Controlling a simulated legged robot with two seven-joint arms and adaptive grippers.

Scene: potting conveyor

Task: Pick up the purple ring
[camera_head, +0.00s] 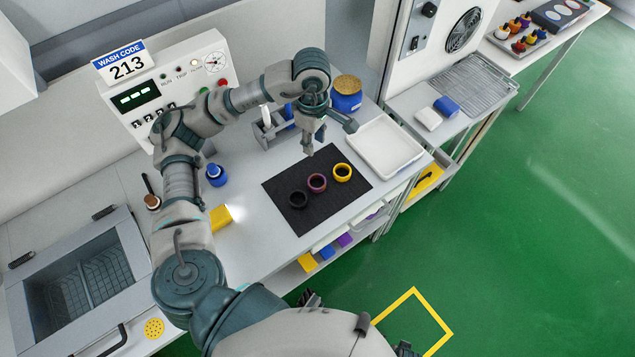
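The purple ring (317,190) lies on a black mat (278,184) on the bench, in the middle of a row of three. A black ring (298,205) lies to its left and a yellow ring (343,179) to its right. My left gripper (328,139) hangs above the bench, past the mat's far edge and apart from the rings. Its two fingers are spread, with nothing between them. My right gripper cannot be made out in the view.
A white tray (414,149) stands right of the mat. Behind the gripper are a grey caddy (268,137) and a blue jar (346,101).

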